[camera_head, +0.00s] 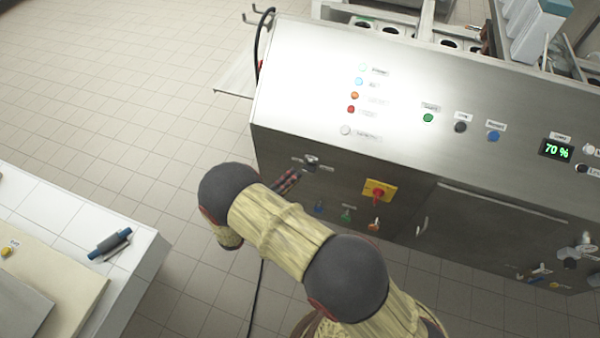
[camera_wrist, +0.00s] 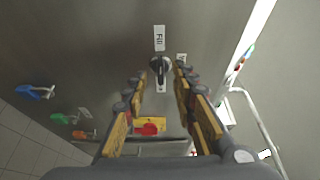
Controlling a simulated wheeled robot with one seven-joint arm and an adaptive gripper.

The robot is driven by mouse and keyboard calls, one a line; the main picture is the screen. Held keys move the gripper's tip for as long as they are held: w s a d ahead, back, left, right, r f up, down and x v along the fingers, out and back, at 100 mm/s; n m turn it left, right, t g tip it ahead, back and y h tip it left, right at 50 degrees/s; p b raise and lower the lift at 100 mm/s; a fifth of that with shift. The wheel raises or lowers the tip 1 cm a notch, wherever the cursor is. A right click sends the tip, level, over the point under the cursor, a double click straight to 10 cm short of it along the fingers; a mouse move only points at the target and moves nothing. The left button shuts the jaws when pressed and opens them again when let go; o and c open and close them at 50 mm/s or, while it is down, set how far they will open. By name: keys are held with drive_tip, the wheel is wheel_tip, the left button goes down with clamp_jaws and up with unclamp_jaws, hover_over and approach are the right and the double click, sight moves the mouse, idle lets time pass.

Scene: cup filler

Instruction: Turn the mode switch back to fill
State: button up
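The mode switch (camera_head: 312,160) is a dark knob on the upper left of the steel machine's front panel. In the wrist view the knob (camera_wrist: 159,66) sits just below a white "Fill" label (camera_wrist: 159,38), with another small label (camera_wrist: 181,57) to its right. Which way its pointer is set is not clear. My gripper (camera_wrist: 161,78) is open, with one finger to the left of the knob and one to the right. I see gaps beside the knob and no clear contact. In the head view my gripper (camera_head: 288,181) is close to the switch, at its lower left.
A red rotary switch on a yellow plate (camera_head: 379,191) lies to the lower right. Blue (camera_head: 319,208), green (camera_head: 346,215) and orange (camera_head: 374,225) handles line the lower panel. A door handle (camera_head: 422,226) stands out further right. A white-tiled counter (camera_head: 150,250) is at the left.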

drive_tip(key=v, duration=0.6)
drive_tip(key=shift+s+a, duration=0.25)
drive_tip(key=shift+a, duration=0.05)
